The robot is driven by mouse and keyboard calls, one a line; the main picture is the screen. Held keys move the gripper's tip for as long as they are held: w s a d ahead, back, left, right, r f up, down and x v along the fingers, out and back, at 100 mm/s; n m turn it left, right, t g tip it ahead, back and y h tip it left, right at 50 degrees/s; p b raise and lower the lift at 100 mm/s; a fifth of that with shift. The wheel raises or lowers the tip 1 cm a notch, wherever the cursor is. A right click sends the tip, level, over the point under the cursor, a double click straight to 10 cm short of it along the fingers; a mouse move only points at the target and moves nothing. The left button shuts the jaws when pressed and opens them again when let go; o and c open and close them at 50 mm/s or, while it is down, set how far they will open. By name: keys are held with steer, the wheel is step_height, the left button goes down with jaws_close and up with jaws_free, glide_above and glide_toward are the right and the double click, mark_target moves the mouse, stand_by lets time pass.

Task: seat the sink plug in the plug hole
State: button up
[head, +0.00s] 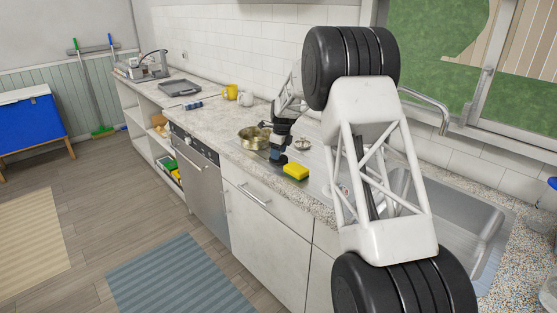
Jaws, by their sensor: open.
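The sink (476,222) is a grey metal basin at the right, partly covered by my arm. I cannot see its plug hole, which is hidden. A small round metallic item (303,144) lies on the drainer just right of my gripper; I cannot tell whether it is the sink plug. My gripper (277,159) is open, pointing down low over the worktop, between the brass-coloured pot and the yellow sponge. Its fingertips are small and dark here, and I see nothing clearly held between them.
A yellow sponge (296,171) lies just in front of my gripper. A brass-coloured pot (252,138) stands close on its left. A yellow mug (230,92), a pale mug (246,99) and a grey tray (180,88) are farther back. The worktop (215,117) left of the pot is mostly clear.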

steer(key=c, duration=1)
steer(key=shift+r, duration=5)
